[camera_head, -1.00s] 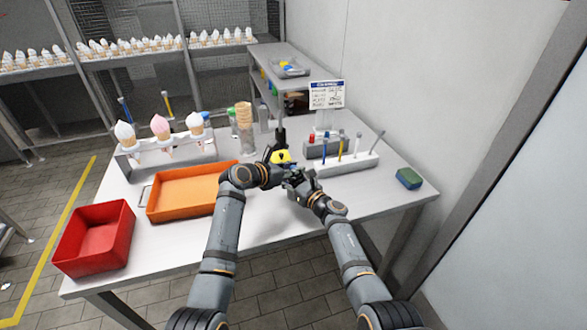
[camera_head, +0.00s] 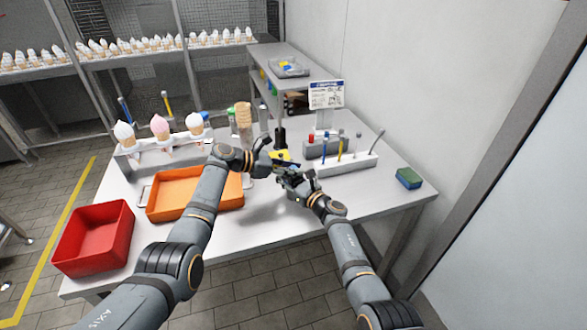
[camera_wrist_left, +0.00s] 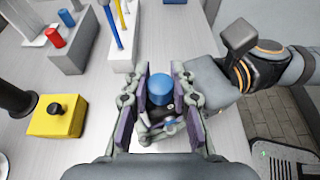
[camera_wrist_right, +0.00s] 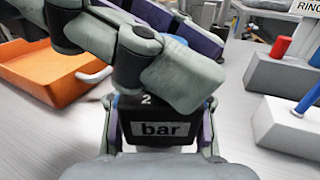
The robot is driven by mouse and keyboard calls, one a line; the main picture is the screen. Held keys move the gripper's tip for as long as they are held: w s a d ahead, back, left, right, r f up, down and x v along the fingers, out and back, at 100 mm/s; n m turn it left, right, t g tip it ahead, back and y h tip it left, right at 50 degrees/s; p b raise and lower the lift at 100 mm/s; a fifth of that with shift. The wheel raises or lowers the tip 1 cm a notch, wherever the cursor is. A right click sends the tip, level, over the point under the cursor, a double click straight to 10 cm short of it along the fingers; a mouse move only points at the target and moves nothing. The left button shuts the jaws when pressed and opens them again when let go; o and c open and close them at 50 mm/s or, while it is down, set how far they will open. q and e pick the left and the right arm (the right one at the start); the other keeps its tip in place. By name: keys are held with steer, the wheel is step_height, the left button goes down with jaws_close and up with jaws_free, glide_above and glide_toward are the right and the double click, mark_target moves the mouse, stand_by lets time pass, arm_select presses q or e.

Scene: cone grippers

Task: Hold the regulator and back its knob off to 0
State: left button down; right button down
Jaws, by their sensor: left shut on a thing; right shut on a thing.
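The regulator has a black body (camera_wrist_right: 160,132) marked "bar", with a "2" above it in the right wrist view, and a round blue knob (camera_wrist_left: 160,88) on top. My right gripper (camera_head: 292,181) is shut on the body above the table, its fingers at both sides of the label. My left gripper (camera_wrist_left: 156,78) is shut on the blue knob, with a purple-padded finger on each side. In the head view the grippers mostly hide the regulator.
A yellow box with a black button (camera_wrist_left: 57,117) and a black cylinder (camera_head: 280,137) stand close behind the grippers. A white rack (camera_head: 345,164) with pens stands right. An orange tray (camera_head: 160,214), a red bin (camera_head: 92,240) and a cone stand (camera_head: 125,150) are left. The table front is clear.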

arm_select(q)
steer(key=shift+f, duration=0.1)
stand_by(0.3)
steer(key=c, duration=1.1)
jaws_free()
steer(key=shift+a, duration=0.1)
steer(key=shift+a, duration=0.1)
steer(key=v, duration=1.1)
steer(key=shift+a+r, duration=0.2)
steer(key=shift+a, duration=0.15)
